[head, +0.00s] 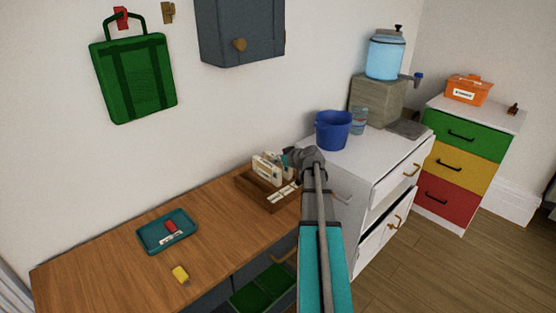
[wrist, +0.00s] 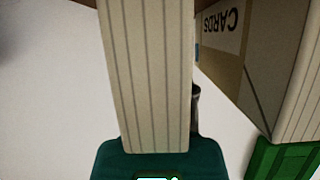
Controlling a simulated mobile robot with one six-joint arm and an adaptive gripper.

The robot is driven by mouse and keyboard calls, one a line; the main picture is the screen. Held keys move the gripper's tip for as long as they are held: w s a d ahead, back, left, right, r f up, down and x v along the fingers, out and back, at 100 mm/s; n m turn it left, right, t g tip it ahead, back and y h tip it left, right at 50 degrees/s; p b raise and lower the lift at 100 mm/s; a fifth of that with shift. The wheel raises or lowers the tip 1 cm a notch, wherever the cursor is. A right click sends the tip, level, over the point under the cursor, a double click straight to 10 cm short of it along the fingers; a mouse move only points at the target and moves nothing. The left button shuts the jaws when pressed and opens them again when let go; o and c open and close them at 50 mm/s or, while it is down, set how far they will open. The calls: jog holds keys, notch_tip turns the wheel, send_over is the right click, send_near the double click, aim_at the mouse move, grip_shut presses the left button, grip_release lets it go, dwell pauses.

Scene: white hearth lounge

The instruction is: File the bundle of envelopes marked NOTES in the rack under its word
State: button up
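In the head view the wooden rack (head: 247,189) stands at the right end of the brown table, with pale word cards along its front. A cream bundle marked CARDS (wrist: 223,35) with a green top (wrist: 278,160) shows upside down in the wrist view. Another cream bundle (wrist: 148,75) with a teal top (wrist: 120,162) fills the middle, edge-on; its word is hidden. My gripper (head: 291,160) is at the rack and appears shut on this teal-topped bundle. One grey finger shows beside it; the other is hidden. I cannot tell whether the bundle touches the rack.
A blue bucket (head: 333,130) stands on the white cabinet (head: 345,172) close to my gripper. Bare table lies between tray and rack.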

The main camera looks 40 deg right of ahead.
jog(key=o, duration=0.4)
jog(key=shift+r, duration=0.15)
jog(key=p+v, duration=0.5)
jog(key=v, duration=0.7)
jog(key=shift+a, duration=0.1)
dwell(0.8)
jog(key=w+a+f+g+y+p, duration=0.1)
jog(key=a+f+g+p, duration=0.15)
jog(key=a, duration=0.95)
jog(key=w+a+f+g+y+p, duration=0.15)
jog(key=a+g, duration=0.25)
jog(key=a, duration=0.9)
jog(key=shift+s+a+f+m+g+h+p, duration=0.15)
jog(key=shift+s+a+g+h+p, duration=0.75)
jog(key=shift+a, duration=2.3)
jog(key=shift+s+a+m+g+h+b, duration=0.1)
jog(key=shift+s+a+m+g+h, duration=0.2)
jog(key=shift+s+a+g, duration=1.6)
jog(key=shift+s+a+f+m+g+h+p, duration=0.1)
jog(key=shift+s+a+g+h+p, duration=0.4)
jog(key=shift+s+a, duration=2.5)
